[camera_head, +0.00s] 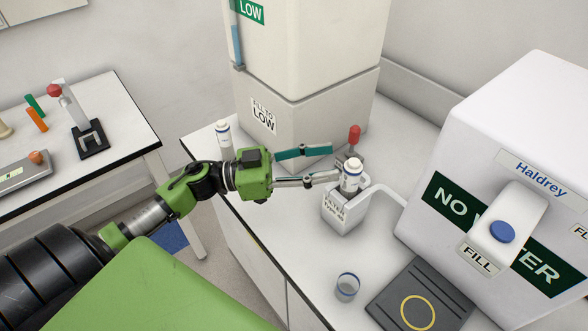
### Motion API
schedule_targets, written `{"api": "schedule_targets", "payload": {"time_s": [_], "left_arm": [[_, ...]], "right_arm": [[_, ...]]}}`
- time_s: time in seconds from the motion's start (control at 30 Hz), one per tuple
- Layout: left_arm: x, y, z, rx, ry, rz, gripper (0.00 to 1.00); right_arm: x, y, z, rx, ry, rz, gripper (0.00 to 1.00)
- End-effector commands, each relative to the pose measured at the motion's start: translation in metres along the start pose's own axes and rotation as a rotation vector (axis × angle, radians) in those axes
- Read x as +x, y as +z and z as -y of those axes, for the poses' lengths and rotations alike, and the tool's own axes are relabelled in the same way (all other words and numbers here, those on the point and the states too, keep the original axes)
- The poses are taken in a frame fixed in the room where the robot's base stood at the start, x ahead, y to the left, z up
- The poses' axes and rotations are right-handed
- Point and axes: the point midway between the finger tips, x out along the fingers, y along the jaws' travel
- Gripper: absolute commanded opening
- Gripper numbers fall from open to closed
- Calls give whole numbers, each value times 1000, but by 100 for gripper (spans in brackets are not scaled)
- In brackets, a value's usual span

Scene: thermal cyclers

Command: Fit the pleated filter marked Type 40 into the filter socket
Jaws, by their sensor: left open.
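A white cylindrical filter with a dark band (351,176) stands upright at the top of the white socket block (345,212), whose front label reads "FILTER Type 40". I cannot tell how deep it sits. A second similar white cylinder (223,137) stands at the bench's left edge, behind my gripper; its marking is too small to read. My left gripper (336,162) is open, its fingers spread and pointing right. The lower fingertip is close beside the filter's left side; I cannot tell if they touch. My right gripper is not in view.
A large tank labelled "FILL TO LOW" (300,115) stands behind. A red-topped lever (354,135) rises behind the socket. A white Haldrey machine (500,130) stands at right. A clear cup (347,287) and a dark pad (418,300) lie in front. Another bench (110,110) is at left.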

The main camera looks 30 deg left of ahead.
Motion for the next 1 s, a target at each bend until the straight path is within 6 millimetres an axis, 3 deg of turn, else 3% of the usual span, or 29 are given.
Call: {"api": "schedule_targets", "payload": {"time_s": [0.2, 0.4, 1.0], "left_arm": [[-42, 3, -1, 1, 2, 3, 43], [-63, 1, -1, 0, 2, 1, 43], [-68, -1, 0, 1, 2, -1, 43]], "right_arm": [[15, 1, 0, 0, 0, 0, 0], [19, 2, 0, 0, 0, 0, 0], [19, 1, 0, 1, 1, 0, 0]]}}
